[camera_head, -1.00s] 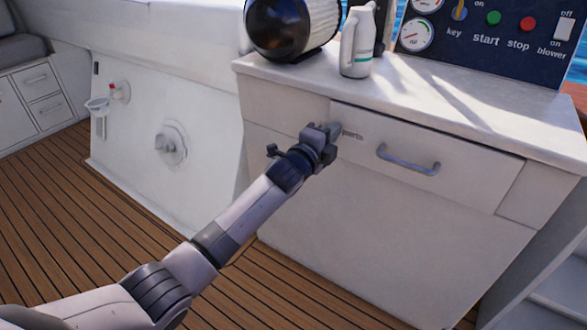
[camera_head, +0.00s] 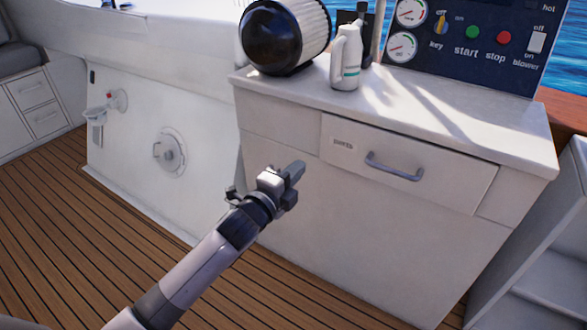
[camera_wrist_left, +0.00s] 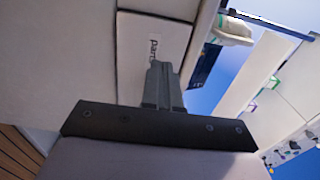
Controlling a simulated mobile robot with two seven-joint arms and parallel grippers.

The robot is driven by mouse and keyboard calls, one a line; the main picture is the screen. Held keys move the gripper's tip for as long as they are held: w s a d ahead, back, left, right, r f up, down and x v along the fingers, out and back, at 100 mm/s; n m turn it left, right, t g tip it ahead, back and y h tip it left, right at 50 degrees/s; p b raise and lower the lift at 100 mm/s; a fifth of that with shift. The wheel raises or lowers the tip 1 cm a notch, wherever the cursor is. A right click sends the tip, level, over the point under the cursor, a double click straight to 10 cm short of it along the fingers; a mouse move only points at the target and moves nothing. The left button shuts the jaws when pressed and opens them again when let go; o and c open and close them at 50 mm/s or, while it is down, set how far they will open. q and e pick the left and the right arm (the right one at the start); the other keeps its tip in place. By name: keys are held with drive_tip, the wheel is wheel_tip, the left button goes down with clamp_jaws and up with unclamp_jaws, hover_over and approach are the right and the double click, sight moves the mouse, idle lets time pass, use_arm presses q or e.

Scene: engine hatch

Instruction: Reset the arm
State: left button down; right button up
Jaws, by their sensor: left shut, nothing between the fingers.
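My left arm comes in from the bottom left of the head view. Its gripper (camera_head: 296,172) is shut and empty, in front of the white cabinet (camera_head: 370,240), below and left of the drawer (camera_head: 440,175). The drawer has a grey bar handle (camera_head: 394,167) and a small label, and it looks closed. In the left wrist view the shut fingers (camera_wrist_left: 163,72) point toward the drawer front with its "parts" label (camera_wrist_left: 153,47). I see a gap between the gripper and the handle. My right gripper is not in view.
A round valve fitting (camera_head: 170,152) is on the left wall. White steps (camera_head: 545,270) are at right. The wooden deck (camera_head: 90,240) is open at left.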

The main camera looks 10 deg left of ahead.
use_arm(q)
drive_tip(key=s+a+f+n+g+y, duration=0.1)
drive_tip(key=s+f+n+g, duration=0.1)
drive_tip(key=s+f+n, duration=0.6)
drive_tip(key=s+a+f+n+g, duration=0.15)
drive_tip(key=s+n, duration=0.35)
drive_tip(key=s, duration=0.6)
drive_tip(key=s+f+n+g+y, duration=0.1)
drive_tip(key=s+f+n+g, duration=0.25)
drive_tip(key=s+n, duration=0.45)
drive_tip(key=s+a+r+m+p, duration=0.1)
drive_tip(key=s+a+r+p, duration=0.1)
drive_tip(key=r+p, duration=0.5)
drive_tip(key=s+a+r+y+p, duration=0.1)
drive_tip(key=r+p, duration=0.6)
drive_tip(key=p, duration=0.8)
drive_tip(key=shift+s+a+m, duration=0.35)
drive_tip(key=shift+a+m, duration=0.05)
drive_tip(key=shift+a, duration=0.25)
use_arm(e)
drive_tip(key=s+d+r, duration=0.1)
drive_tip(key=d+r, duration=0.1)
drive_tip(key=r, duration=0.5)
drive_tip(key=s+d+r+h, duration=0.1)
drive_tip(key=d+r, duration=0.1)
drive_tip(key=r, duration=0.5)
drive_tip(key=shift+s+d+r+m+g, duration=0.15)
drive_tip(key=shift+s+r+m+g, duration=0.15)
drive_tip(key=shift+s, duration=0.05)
